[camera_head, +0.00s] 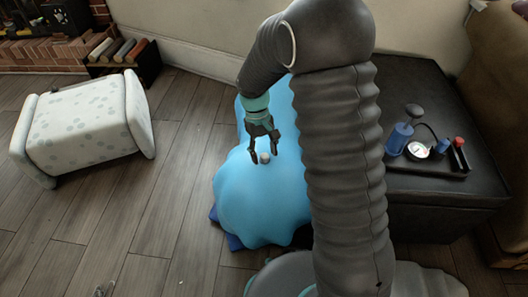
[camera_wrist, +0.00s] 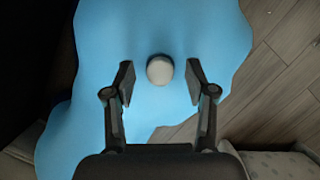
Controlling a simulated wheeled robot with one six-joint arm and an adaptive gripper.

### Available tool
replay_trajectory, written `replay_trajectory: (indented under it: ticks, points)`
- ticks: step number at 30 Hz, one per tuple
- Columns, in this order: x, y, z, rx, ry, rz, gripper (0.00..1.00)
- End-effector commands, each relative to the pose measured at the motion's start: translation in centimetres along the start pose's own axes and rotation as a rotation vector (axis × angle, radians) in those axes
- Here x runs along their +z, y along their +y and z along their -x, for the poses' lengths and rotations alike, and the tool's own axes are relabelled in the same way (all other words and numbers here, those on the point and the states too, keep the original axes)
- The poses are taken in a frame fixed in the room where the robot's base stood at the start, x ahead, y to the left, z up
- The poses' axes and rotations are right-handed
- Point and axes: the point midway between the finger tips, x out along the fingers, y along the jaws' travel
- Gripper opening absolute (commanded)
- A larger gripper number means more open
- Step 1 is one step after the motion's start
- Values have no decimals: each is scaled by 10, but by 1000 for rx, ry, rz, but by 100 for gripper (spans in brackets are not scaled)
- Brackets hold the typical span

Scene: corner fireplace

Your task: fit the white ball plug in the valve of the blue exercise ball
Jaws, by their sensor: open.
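The blue exercise ball (camera_head: 262,205) has a slumped, uneven shape and lies on the floor in the middle of the head view; it fills much of the wrist view (camera_wrist: 180,35). A small white plug (camera_wrist: 160,70) shows on its blue surface in the wrist view, between and slightly beyond my fingertips; it also shows in the head view (camera_head: 264,157). My gripper (camera_head: 262,148) is open, with a finger on either side of the plug and gaps between; the wrist view shows both fingers (camera_wrist: 160,84). The valve is not visible; I cannot tell whether the plug sits in it.
A dark ottoman (camera_head: 430,215) stands at the right, bearing a tray (camera_head: 425,165) with a blue pump (camera_head: 399,138), a gauge (camera_head: 418,150) and a red-capped item (camera_head: 459,150). A pale patterned stool (camera_head: 85,125) is at the left. The wooden floor (camera_head: 140,220) between is mostly clear.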

Motion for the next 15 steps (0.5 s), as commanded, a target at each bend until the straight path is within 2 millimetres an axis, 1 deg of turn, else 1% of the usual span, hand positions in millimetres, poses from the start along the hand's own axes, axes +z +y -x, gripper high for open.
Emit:
replay_trajectory:
  ticks: [5, 15]
  points:
    - [-1, 0, 21, 1, 5, 0, 56]
    - [-1, 0, 87, 1, 5, 0, 56]
